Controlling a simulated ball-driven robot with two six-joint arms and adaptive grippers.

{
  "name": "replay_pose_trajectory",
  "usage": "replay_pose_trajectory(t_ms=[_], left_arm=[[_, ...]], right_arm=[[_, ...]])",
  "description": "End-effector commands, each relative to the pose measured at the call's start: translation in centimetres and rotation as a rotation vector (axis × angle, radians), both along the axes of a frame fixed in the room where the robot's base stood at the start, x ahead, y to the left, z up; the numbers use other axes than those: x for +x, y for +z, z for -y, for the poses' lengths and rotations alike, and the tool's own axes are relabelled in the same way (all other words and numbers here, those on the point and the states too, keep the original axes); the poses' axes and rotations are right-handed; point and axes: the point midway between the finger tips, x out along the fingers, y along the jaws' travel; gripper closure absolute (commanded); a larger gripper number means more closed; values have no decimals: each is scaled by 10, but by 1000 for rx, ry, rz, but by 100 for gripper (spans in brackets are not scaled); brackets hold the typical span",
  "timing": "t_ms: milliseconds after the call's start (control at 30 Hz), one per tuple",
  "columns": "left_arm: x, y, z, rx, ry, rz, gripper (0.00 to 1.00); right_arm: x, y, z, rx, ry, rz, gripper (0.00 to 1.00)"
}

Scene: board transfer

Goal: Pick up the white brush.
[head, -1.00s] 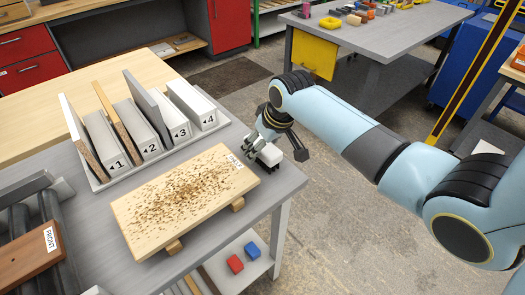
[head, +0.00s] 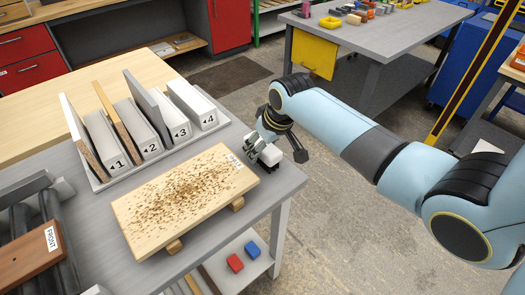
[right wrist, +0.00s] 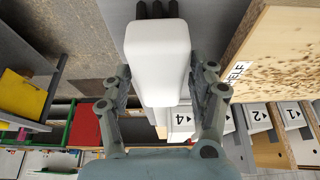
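The white brush (head: 270,155) is at the right end of the grey table, just past the far right corner of the speckled board. My right gripper (head: 276,147) is over it, with one finger on each side. In the right wrist view the brush's white body (right wrist: 158,60) lies between the two fingers of my right gripper (right wrist: 162,90), with dark tufts at its top end. The fingers look apart, with narrow gaps beside the brush, so the gripper looks open around it. My left gripper is not in view.
The speckled wooden board (head: 185,200) lies on supports close to the brush. A rack (head: 100,180) of numbered slots stands behind it. Rollers and a brown board marked FRONT (head: 30,258) are at the left. Red (head: 235,262) and blue (head: 251,250) blocks lie on the lower shelf.

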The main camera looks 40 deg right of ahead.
Motion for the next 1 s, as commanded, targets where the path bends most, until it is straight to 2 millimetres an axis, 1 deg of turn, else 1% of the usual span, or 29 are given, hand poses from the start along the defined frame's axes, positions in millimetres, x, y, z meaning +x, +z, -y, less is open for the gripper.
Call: replay_pose_trajectory(t_ms=[33,367,633,767,867,967,1000], left_arm=[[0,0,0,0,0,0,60],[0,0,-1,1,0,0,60],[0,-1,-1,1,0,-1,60],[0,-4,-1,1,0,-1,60],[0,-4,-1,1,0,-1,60],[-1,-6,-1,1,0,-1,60],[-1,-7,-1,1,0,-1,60]], right_arm=[[0,0,0,0,0,0,49],[0,0,0,0,0,0,93],[0,1,0,0,0,1,94],[1,6,0,0,1,3,94],[1,19,0,0,1,4,94],[2,38,0,-1,1,7,94],[2,47,0,-1,1,7,94]])
